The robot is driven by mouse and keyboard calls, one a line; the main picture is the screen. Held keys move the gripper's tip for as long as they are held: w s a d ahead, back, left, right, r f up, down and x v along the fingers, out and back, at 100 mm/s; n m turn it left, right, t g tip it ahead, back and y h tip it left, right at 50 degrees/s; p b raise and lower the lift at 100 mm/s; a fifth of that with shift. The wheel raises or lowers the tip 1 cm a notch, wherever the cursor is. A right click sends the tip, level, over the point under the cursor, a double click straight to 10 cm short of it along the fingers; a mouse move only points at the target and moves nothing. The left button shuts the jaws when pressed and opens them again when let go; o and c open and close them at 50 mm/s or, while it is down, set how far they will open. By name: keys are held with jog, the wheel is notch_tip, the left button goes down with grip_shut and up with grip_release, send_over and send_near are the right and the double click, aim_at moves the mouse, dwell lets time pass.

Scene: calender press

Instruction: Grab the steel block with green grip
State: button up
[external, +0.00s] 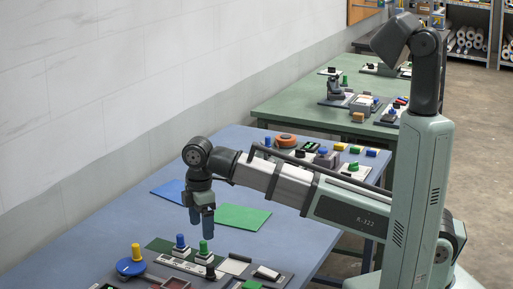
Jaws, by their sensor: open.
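The steel block with green grip (204,257) stands on a station at the front of the blue table. Its green knob points up, beside a similar block with a blue knob (181,243). My gripper (203,224) points down above and close to the green grip. A small gap seems to show between its fingertips and the knob, but the depth is hard to judge. The gripper is open, with nothing between its fingers. Another green-knobbed piece (353,167) sits farther back on the right.
A blue disc with a yellow knob (131,266) is left of the blocks. A blue sheet (169,191) and a green sheet (242,217) lie flat behind. An orange ring (285,140) and several small parts are at the back. A green table (290,103) stands beyond.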

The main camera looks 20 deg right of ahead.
aim_at(203, 242)
jog(key=shift+f, duration=1.9)
jog(key=shift+s+f, duration=0.15)
jog(key=shift+f, duration=1.15)
jog(key=shift+s+f, duration=0.1)
jog(key=shift+f, duration=1.2)
jog(key=shift+c, duration=0.3)
jog(key=c, duration=1)
jog(key=shift+r, duration=0.1)
